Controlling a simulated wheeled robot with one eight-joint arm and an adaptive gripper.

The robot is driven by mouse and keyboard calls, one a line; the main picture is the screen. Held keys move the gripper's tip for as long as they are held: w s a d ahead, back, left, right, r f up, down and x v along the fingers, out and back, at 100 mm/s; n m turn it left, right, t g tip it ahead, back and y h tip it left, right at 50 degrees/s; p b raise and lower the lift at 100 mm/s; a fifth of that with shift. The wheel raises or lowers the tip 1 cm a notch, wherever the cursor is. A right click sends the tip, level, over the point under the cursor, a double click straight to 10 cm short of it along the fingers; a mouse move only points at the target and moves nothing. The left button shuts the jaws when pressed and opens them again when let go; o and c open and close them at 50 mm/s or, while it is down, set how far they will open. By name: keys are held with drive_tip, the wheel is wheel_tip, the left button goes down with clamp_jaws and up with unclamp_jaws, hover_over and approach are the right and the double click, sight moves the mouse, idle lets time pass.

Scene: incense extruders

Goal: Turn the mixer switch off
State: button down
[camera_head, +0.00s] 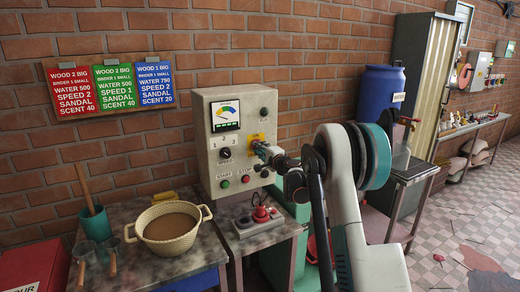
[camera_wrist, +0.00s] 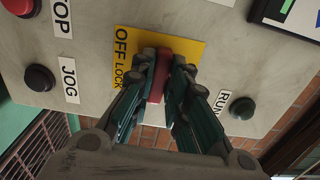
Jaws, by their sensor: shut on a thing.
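The mixer switch is a red handle (camera_wrist: 159,78) on a yellow plate (camera_wrist: 188,46) with the words OFF and LOCK beside it. My gripper (camera_wrist: 160,72) is shut on this red handle, with one dark green finger on each side. The handle's lower part is hidden between the fingers. In the head view the yellow plate (camera_head: 257,137) shows on the right of the grey control box (camera_head: 208,160), with my gripper (camera_head: 262,150) against it. My fingers cover the handle there.
Below the box stand a red button unit (camera_head: 261,213) and a basket of brown paste (camera_head: 168,227). A blue barrel (camera_head: 383,92) stands to the right.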

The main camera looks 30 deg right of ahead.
drive_tip(key=shift+f+n, duration=0.1)
drive_tip(key=shift+n, duration=0.2)
drive_tip(key=c, duration=1.6)
unclamp_jaws()
drive_tip(key=shift+o, duration=0.2)
drive_tip(key=s, duration=1.2)
drive_tip(key=shift+d, duration=0.2)
